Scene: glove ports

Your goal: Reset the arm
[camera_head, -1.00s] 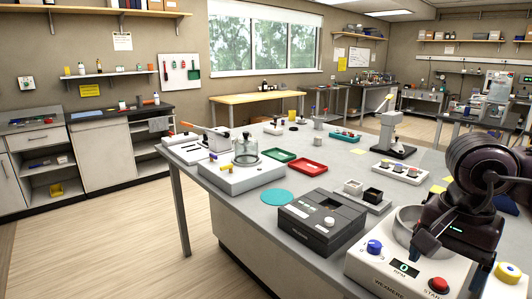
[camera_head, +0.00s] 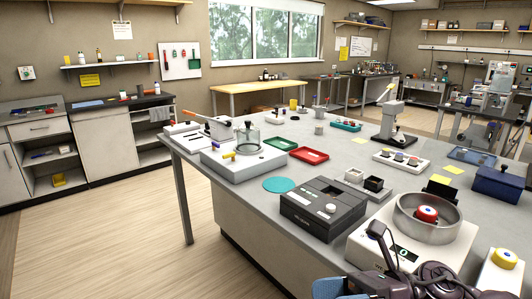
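My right arm (camera_head: 430,284) shows as dark links along the bottom edge at the right, in front of the white machine with a round metal bowl (camera_head: 402,222). A dark upright piece at its left end overlaps the machine's front panel. I cannot make out the two fingertips or whether this gripper is open or shut. No held object can be seen. My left arm and gripper are out of view.
The grey bench (camera_head: 240,213) holds a black box device (camera_head: 322,212), a teal disc (camera_head: 281,185), a red tray (camera_head: 310,156), a blue box (camera_head: 500,184) and a yellow button unit (camera_head: 505,260). Open floor lies at the left.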

